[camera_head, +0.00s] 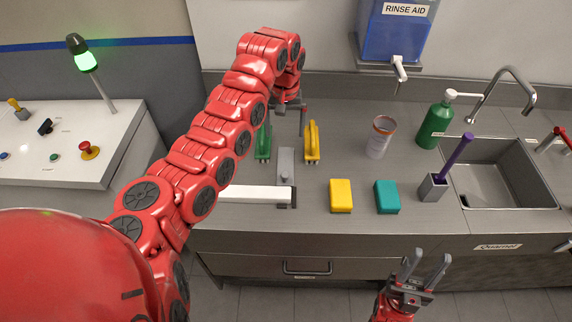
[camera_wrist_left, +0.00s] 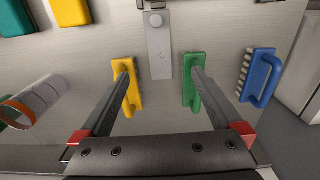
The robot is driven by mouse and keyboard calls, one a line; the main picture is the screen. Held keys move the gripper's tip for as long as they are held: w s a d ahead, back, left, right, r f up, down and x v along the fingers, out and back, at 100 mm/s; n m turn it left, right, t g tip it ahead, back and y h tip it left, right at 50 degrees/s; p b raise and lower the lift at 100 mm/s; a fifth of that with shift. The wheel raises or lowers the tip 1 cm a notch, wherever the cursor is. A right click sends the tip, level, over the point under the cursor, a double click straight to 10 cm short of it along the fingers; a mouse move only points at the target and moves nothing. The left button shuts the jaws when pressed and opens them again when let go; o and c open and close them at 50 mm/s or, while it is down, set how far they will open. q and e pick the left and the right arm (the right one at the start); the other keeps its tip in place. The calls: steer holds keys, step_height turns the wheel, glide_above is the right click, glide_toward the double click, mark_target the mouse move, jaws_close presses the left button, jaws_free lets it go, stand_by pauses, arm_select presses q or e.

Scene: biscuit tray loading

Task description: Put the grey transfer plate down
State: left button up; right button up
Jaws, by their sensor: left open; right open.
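The grey transfer plate (camera_head: 286,164) lies flat on the counter, between a green brush and a yellow brush. In the left wrist view the plate (camera_wrist_left: 158,50) is a narrow grey strip with a round knob near its far end. My left gripper (camera_head: 289,118) is above the counter at the back, beyond the plate. In the left wrist view its two fingers (camera_wrist_left: 161,73) are spread wide, with nothing between them, and the near end of the plate shows between the tips. My right gripper (camera_head: 428,259) is open and empty in front of the counter's front edge.
The green brush (camera_head: 263,142) and yellow brush (camera_head: 312,143) flank the plate; a blue brush (camera_wrist_left: 262,78) is farther aside. A white bar (camera_head: 255,194), yellow sponge (camera_head: 341,196) and teal sponge (camera_head: 387,197) lie in front. A cup (camera_head: 379,140) and sink (camera_head: 500,175) are right.

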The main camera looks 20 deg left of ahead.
arm_select(q)
steer(key=p, duration=0.3)
glide_above(285, 167)
step_height(285, 167, down, 9)
steer(key=shift+w+f, duration=0.15)
steer(key=shift+f, duration=0.4)
step_height(285, 167, down, 4)
steer(key=shift+d+r+p, duration=0.1)
steer(key=shift+p, duration=1.1)
steer(key=shift+f, duration=0.55)
steer(key=shift+c, duration=0.3)
steer(key=c, duration=1.3)
steer(key=shift+c, duration=0.2)
steer(key=shift+r, duration=0.2)
